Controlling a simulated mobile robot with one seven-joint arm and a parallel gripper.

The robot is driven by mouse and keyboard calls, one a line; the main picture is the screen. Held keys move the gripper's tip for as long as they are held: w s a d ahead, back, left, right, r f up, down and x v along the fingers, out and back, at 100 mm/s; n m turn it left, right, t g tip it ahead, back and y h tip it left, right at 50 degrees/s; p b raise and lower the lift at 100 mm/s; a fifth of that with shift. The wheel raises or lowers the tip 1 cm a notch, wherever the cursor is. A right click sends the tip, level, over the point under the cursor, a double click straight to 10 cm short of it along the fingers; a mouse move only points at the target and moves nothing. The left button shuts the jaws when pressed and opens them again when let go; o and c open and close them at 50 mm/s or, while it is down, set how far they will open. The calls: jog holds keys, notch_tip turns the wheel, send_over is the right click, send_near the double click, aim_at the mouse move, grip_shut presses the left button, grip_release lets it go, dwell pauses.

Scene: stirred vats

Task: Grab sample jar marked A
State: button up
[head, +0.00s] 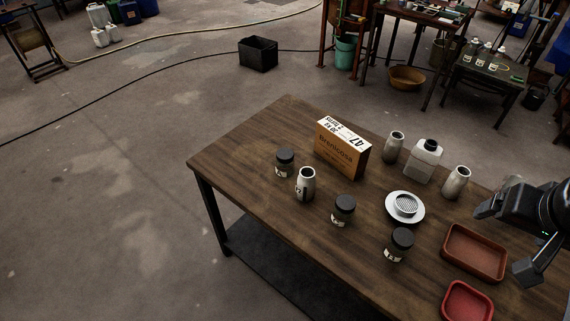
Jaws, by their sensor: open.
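Three dark-lidded jars with white labels stand upright on the wooden table: one at the left (285,162), one in the middle (343,210) and one nearer the front right (398,245). Their label marks are too small to read surely, so I cannot tell which is marked A. A pale open-topped jar (306,184) with a dark mark stands between the left and middle lidded jars. My gripper (500,241) is at the right edge of the head view, open and empty, its fingers apart above the brown tray's area. It is right of all these jars, touching none.
An orange-brown box (341,152), two pale open jars (393,148) (457,183), a white bottle (425,161) and a white dish with a strainer (405,207) stand on the table (250,150). A brown tray (474,270) and red tray (467,302) lie front right. The table's left end is clear.

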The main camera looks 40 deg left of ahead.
jog(key=w+a+f+n+y, duration=0.1)
jog(key=w+a+n, duration=0.1)
jog(key=w+a, duration=0.8)
jog(key=n+g+y, duration=0.1)
jog(key=n+g, duration=0.1)
jog(key=n, duration=0.4)
send_over(285, 155)
jog(key=s+d, duration=0.2)
notch_tip(285, 155, down, 22)
jog(key=x, duration=0.5)
jog(key=shift+f, duration=0.25)
jog(key=shift+x, duration=2.95)
jog(key=shift+w, duration=0.1)
jog(key=shift+c, duration=0.5)
jog(key=c, duration=1)
